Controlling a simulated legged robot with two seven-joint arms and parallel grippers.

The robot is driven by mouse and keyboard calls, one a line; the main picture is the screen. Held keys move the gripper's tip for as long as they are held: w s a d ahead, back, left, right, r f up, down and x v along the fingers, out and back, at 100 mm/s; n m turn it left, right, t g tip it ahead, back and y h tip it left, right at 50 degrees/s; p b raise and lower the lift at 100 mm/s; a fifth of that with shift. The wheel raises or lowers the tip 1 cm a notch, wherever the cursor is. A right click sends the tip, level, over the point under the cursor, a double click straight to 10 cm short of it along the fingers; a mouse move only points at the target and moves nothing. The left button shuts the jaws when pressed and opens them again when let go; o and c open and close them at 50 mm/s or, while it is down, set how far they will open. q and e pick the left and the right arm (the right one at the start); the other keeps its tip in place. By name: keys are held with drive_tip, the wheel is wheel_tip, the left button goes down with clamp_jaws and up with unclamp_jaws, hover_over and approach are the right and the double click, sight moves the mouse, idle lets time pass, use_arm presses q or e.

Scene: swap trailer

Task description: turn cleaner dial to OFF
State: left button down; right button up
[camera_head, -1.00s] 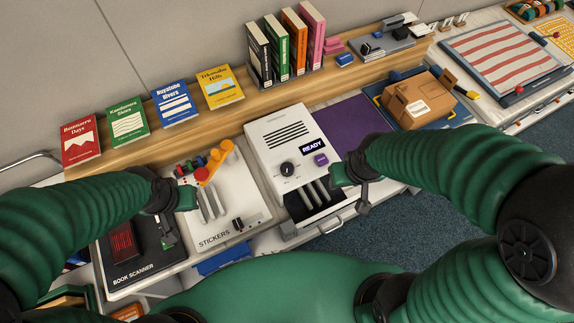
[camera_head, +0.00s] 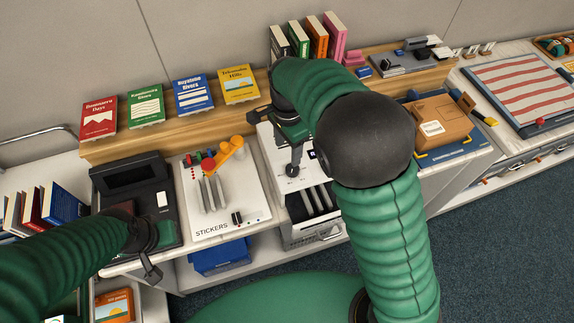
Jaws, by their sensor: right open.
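The white cleaner (camera_head: 270,150) stands in the middle of the counter, with dark slots at its front. Its round black dial (camera_head: 292,170) shows just below my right gripper (camera_head: 292,152). The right gripper is open and points down over the cleaner's top. I cannot tell whether its fingers touch the dial, and the dial's pointer is too small to read. The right arm hides much of the cleaner's right side and most of its display label. My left gripper (camera_head: 150,262) is low on the left, by the book scanner; its jaws are not clear.
The book scanner (camera_head: 130,178) and sticker station (camera_head: 253,207) stand left of the cleaner. Several books stand on the wooden shelf (camera_head: 200,122) behind. A cardboard box (camera_head: 443,122) sits to the right. Blue carpet (camera_head: 480,240) is clear at the front right.

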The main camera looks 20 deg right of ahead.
sight(291, 168)
drive_tip(key=f, duration=0.3)
drive_tip(key=d+f, duration=0.1)
drive_tip(key=f, duration=0.1)
drive_tip(key=d+f, duration=0.1)
drive_tip(key=f, duration=0.2)
drive_tip(key=shift+s+d+f, duration=0.15)
drive_tip(key=shift+s+f, duration=0.05)
drive_tip(key=shift+f, duration=0.35)
drive_tip(key=shift+a, duration=0.45)
drive_tip(key=shift+a+r, duration=0.1)
drive_tip(key=shift+a, duration=0.1)
drive_tip(key=shift+c, duration=0.5)
drive_tip(key=shift+a, duration=0.15)
drive_tip(key=shift+c, duration=2.2)
drive_tip(key=shift+d, duration=0.45)
drive_tip(key=c, duration=0.7)
use_arm(q)
drive_tip(key=shift+s+d+r, duration=0.25)
drive_tip(key=shift+s+d, duration=0.05)
drive_tip(key=shift+d, duration=0.2)
use_arm(e)
clamp_jaws()
